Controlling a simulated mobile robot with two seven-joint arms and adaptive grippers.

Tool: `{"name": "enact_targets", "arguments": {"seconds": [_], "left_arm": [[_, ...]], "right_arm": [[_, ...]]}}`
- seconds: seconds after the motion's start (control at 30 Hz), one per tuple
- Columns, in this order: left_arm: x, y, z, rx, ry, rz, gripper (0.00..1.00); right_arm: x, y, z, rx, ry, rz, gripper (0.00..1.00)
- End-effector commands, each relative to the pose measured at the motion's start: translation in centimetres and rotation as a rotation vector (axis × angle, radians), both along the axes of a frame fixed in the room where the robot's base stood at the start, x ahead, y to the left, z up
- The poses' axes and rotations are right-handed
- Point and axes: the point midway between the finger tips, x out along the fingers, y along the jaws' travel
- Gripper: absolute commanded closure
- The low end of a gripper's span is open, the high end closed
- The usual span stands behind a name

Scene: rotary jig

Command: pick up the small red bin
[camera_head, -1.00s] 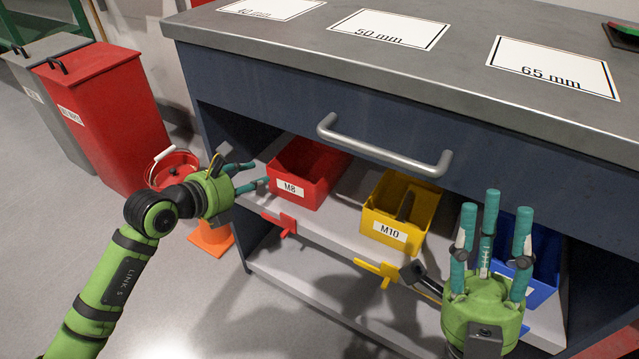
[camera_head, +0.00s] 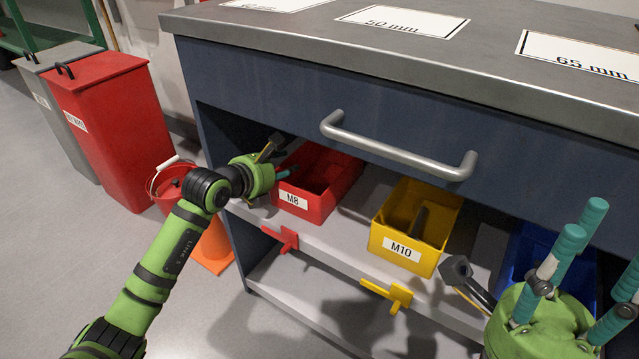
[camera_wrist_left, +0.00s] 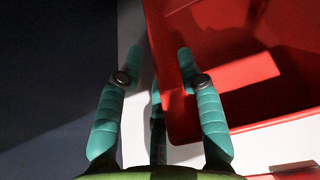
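The small red bin (camera_head: 317,209), labelled M8, stands upright on the shelf under the drawer. It also shows in the left wrist view (camera_wrist_left: 265,32), filling the upper right. My left gripper (camera_head: 280,174) is at the bin's left side, partly hidden by its own hand. In the left wrist view my left gripper (camera_wrist_left: 158,62) has its fingers spread, one left of the bin's near-left wall and one overlapping the bin. Contact cannot be told. My right gripper (camera_head: 594,250) is at the lower right, fingers apart and empty.
A yellow M10 bin (camera_head: 423,257) and a blue bin (camera_head: 521,250) share the shelf (camera_head: 345,240). Red (camera_head: 288,238) and yellow (camera_head: 388,293) tabs stick out from its front edge. The drawer handle (camera_head: 398,152) juts out above. A red bucket (camera_head: 165,196) and orange cone (camera_head: 213,247) stand left.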

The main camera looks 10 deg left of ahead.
Motion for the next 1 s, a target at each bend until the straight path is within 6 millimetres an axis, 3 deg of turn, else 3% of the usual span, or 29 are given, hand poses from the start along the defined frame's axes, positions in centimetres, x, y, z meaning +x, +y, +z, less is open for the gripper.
{"name": "enact_targets", "arguments": {"seconds": [0.1, 0.33, 0.37, 0.43, 0.47, 1.0], "left_arm": [[0.96, -0.34, -0.44, -0.001, -0.002, 0.0, 0.63], [1.1, -0.39, -0.4, 0.0, -0.001, 0.0, 0.63], [1.09, -0.38, -0.4, 0.0, -0.001, 0.0, 0.67], [1.08, -0.38, -0.41, 0.0, -0.001, 0.0, 0.95], [1.08, -0.38, -0.41, 0.0, -0.001, 0.0, 1.0], [0.54, -0.15, 0.33, 0.001, -0.001, 0.0, 1.0]], "right_arm": [[0.05, 0.04, 0.1, -0.001, -0.015, -0.001, 0.6], [0.09, 0.06, 0.25, -0.002, -0.015, -0.001, 0.6], [0.08, 0.06, 0.25, -0.002, -0.015, -0.001, 0.6], [0.09, 0.06, 0.25, -0.002, -0.015, 0.0, 0.6], [0.09, 0.06, 0.24, -0.002, -0.015, 0.0, 0.6], [-0.04, 0.04, 0.74, 0.0, -0.018, 0.0, 0.6]]}}
